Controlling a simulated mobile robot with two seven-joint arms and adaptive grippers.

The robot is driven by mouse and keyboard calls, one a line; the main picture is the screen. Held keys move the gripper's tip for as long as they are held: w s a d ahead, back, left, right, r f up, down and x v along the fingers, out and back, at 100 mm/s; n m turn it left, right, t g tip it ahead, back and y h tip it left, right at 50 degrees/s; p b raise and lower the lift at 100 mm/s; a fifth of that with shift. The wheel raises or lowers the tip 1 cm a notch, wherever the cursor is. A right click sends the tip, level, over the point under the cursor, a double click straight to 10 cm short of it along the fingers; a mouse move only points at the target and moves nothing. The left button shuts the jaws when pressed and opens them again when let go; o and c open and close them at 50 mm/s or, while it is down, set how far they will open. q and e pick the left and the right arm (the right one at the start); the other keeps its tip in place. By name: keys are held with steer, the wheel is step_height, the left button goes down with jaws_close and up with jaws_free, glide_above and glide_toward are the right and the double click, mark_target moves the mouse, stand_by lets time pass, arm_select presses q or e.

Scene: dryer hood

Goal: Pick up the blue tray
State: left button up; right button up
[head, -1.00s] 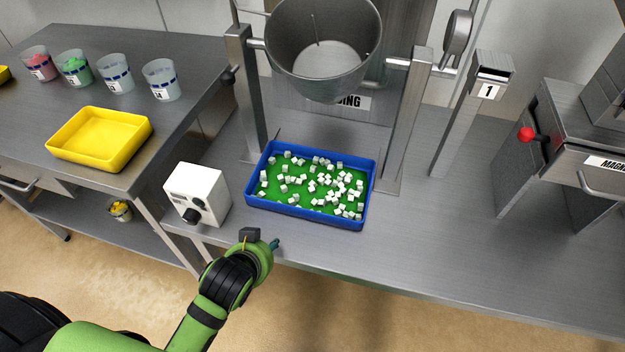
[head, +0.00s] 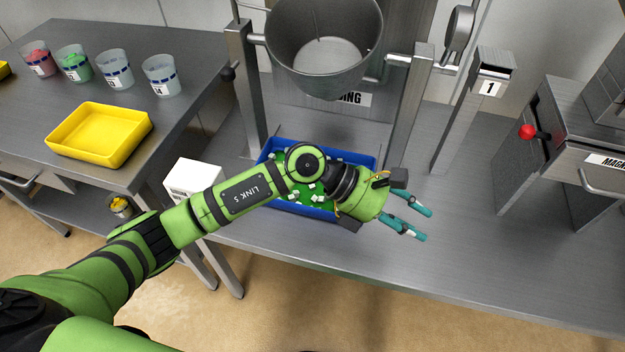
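The blue tray (head: 369,161) sits on the metal bench below the steel drum. It has a green inside and holds many small white cubes. My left arm crosses over it and hides much of its middle and front. My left gripper (head: 428,225) is past the tray's right side, over the bench top, pointing right. Its two teal fingers are apart with nothing between them. My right gripper is not in view.
The steel drum (head: 325,60) hangs between two metal posts (head: 408,125) behind the tray. A yellow tray (head: 100,135) and several cups are on the left table.

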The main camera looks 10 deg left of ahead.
arm_select(q)
steer(key=w+a+f+m+y, duration=0.35)
steer(key=a+f+y, duration=0.35)
steer(key=a, duration=0.3)
steer(key=y, duration=0.6)
glide_above(302, 213)
steer(key=shift+w+d+f+t, duration=0.1)
steer(key=shift+d+f+t, duration=0.05)
steer(key=shift+f+t, duration=0.2)
steer(key=f, duration=0.2)
steer(key=f+p, duration=0.1)
steer(key=f, duration=0.1)
steer(key=f+p, duration=0.1)
steer(key=f, duration=0.1)
steer(key=shift+w+a+f, duration=0.1)
steer(key=shift+w+a, duration=0.05)
steer(key=shift+a, duration=0.15)
steer(key=shift+f, duration=0.25)
jaws_close()
steer(key=shift+w+r, duration=0.1)
